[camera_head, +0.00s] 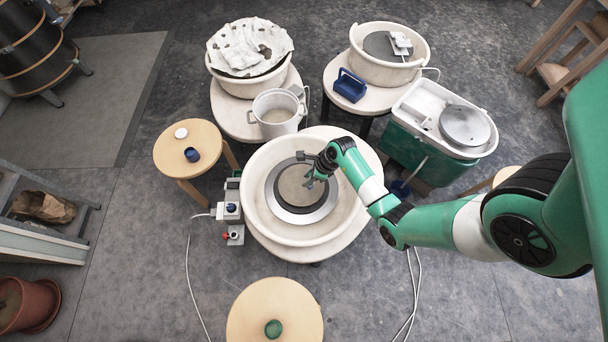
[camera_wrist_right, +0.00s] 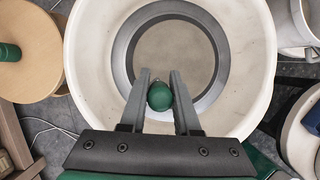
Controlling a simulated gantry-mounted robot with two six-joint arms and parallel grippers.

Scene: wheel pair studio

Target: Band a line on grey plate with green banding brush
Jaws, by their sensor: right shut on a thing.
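The grey plate (camera_head: 294,190) lies flat on the round wheel head inside the large cream basin. It also shows in the right wrist view (camera_wrist_right: 172,52), ringed by the darker wheel head. My right gripper (camera_head: 313,178) is over the plate's upper right part. In the right wrist view its two fingers (camera_wrist_right: 160,76) are shut on the green banding brush (camera_wrist_right: 159,97), which shows as a rounded green end between them. The brush's tip is hidden, so I cannot tell whether it touches the plate. My left gripper is not in view.
A round wooden stool (camera_head: 255,308) with a green object (camera_head: 273,328) stands in front of the wheel. Another stool (camera_head: 172,147) bears a blue cup (camera_head: 192,155). A white bucket (camera_head: 277,112) stands behind the basin rim (camera_head: 258,222). Cables lie on the floor.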

